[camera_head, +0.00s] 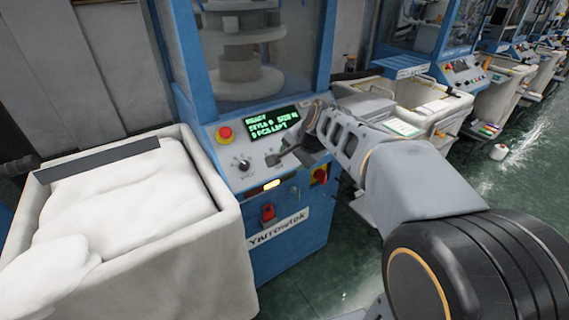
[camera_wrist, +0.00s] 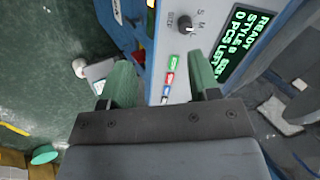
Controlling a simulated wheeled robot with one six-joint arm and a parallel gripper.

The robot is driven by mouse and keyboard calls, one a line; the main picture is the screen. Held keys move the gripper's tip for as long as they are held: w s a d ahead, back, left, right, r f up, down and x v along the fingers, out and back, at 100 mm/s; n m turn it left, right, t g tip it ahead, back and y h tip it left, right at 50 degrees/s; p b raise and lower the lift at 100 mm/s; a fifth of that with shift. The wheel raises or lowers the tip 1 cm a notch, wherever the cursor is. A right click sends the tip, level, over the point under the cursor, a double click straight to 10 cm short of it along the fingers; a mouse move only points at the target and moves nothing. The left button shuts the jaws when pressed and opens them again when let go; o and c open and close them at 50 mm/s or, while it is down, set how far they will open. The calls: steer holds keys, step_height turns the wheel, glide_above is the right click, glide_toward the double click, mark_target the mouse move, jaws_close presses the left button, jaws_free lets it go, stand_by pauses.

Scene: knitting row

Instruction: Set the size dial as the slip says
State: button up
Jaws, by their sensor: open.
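The size dial (camera_head: 243,165) is a small dark knob on the sloping control panel (camera_head: 215,152), left of and below the lit screen (camera_head: 270,122). In the wrist view the dial (camera_wrist: 185,22) has SIZE and the letters S, M, L beside it; its setting is too small to tell. The screen (camera_wrist: 245,40) there shows green text with READY, STYLE and PCS LEFT; its size entry is unclear. My gripper (camera_head: 281,157) is over the panel, right of the dial and apart from it. Its green fingers (camera_wrist: 162,84) are open and empty.
A red stop button (camera_head: 225,133) sits above the dial. A bin of white cloth (camera_head: 228,240) stands left; another bin (camera_head: 455,105) stands right.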

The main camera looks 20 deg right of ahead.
steer(key=w+f+m, duration=0.1)
steer(key=w+f, duration=0.2)
steer(key=w, duration=0.1)
steer(key=w+f+m, duration=0.1)
steer(key=w+f, duration=0.2)
steer(key=w, duration=0.2)
steer(key=w+a+f+m+t+b, duration=0.1)
steer(key=w+f, duration=0.3)
steer(key=shift+w+a, duration=0.1)
steer(key=shift+w, duration=0.2)
steer(key=c, duration=0.9)
